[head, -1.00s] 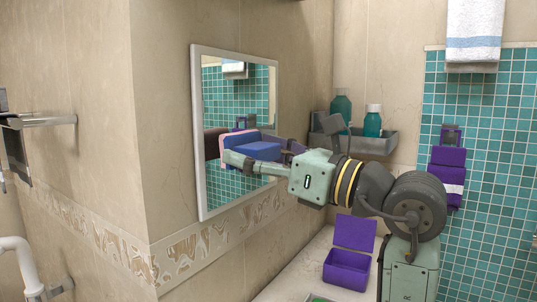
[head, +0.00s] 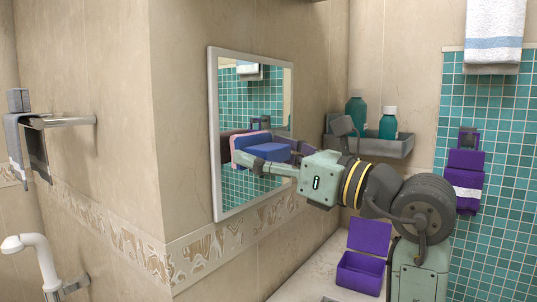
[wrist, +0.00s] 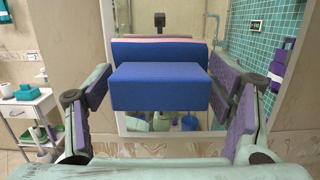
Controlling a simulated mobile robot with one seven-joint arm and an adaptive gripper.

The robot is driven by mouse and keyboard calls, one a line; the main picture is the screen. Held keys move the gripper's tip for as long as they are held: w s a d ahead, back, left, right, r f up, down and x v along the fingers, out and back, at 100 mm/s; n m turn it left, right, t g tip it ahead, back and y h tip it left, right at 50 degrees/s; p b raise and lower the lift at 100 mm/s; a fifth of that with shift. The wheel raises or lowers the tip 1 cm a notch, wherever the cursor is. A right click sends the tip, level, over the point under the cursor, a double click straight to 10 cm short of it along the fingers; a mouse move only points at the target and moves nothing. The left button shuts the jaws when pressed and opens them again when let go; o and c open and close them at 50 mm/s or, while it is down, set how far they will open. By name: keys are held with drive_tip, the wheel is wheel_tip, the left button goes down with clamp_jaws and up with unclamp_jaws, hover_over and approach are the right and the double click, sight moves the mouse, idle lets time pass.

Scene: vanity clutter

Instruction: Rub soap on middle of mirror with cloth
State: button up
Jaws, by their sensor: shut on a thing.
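My gripper (head: 276,156) holds a blue block-shaped cloth (head: 268,150) in front of the mirror (head: 213,130), at about its mid-height. In the wrist view the cloth (wrist: 160,88) sits between the two purple-padded fingers (wrist: 160,110). A second blue shape with a pink upper edge shows just beyond it and looks like its reflection. The mirror (wrist: 214,25) fills the middle of that view. I cannot tell whether the cloth touches the glass. I cannot make out soap on the glass.
A grey wall shelf (head: 385,146) with teal bottles (head: 388,124) is right of the mirror. An open purple box (head: 360,272) stands on the counter below my arm. A towel rail (head: 70,121) and a white pipe (head: 40,260) are at left. A white cart (wrist: 30,120) shows in the wrist view.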

drive_tip(key=shift+x, duration=0.8)
drive_tip(key=shift+f, duration=0.1)
drive_tip(key=w+d+p, duration=0.2)
drive_tip(key=w+d, duration=0.4)
drive_tip(key=w, duration=0.3)
drive_tip(key=shift+d+p, duration=0.35)
drive_tip(key=shift+d, duration=0.05)
idle(0.5)
drive_tip(key=shift+a, duration=0.1)
